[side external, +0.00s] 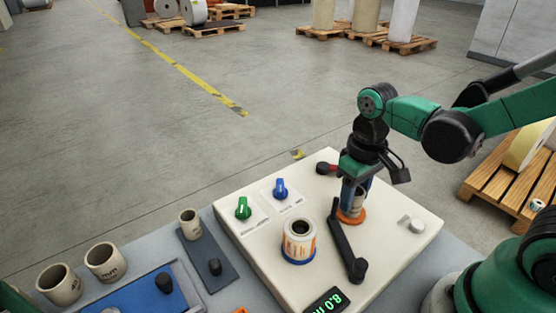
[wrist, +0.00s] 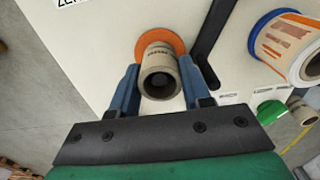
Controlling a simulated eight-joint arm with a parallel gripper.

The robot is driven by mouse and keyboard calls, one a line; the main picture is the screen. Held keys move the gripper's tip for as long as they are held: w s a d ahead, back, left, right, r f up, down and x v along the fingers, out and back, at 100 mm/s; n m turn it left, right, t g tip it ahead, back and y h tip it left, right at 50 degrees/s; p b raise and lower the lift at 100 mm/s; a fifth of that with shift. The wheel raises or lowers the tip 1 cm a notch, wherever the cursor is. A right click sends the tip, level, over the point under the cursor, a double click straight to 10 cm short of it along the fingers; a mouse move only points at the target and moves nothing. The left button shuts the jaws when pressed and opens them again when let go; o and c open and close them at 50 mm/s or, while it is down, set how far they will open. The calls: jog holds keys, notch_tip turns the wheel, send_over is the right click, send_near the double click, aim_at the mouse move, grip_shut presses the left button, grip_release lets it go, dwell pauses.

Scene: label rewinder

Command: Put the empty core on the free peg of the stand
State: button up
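The empty core (side external: 358,203) is a grey-brown cardboard tube. It stands on the machine's spindle with an orange flange (side external: 351,217) at its foot. In the wrist view the core (wrist: 160,78) shows its open end, with the orange flange (wrist: 168,40) behind it. My gripper (wrist: 160,75) has its blue fingers on both sides of the core, with no clear gap. In the side view my gripper (side external: 356,190) points down over it. A dark stand plate (side external: 203,247) at the left carries a small core (side external: 190,222) and a bare black peg (side external: 215,266).
A label roll on a blue flange (side external: 299,240) and a black arm (side external: 346,238) stand close to the core. Green (side external: 243,208) and blue (side external: 280,189) knobs are on the panel. Two larger cores (side external: 105,260) and a blue tray (side external: 138,293) lie at the left.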

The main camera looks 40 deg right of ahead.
jog(key=shift+r, duration=3.5)
jog(key=w+a+r, duration=0.1)
jog(key=w+a, duration=0.5)
jog(key=a, duration=0.4)
send_near(214, 261)
jog(key=shift+f, duration=4.15)
jog(key=shift+r, duration=0.15)
jog(key=o, duration=0.9)
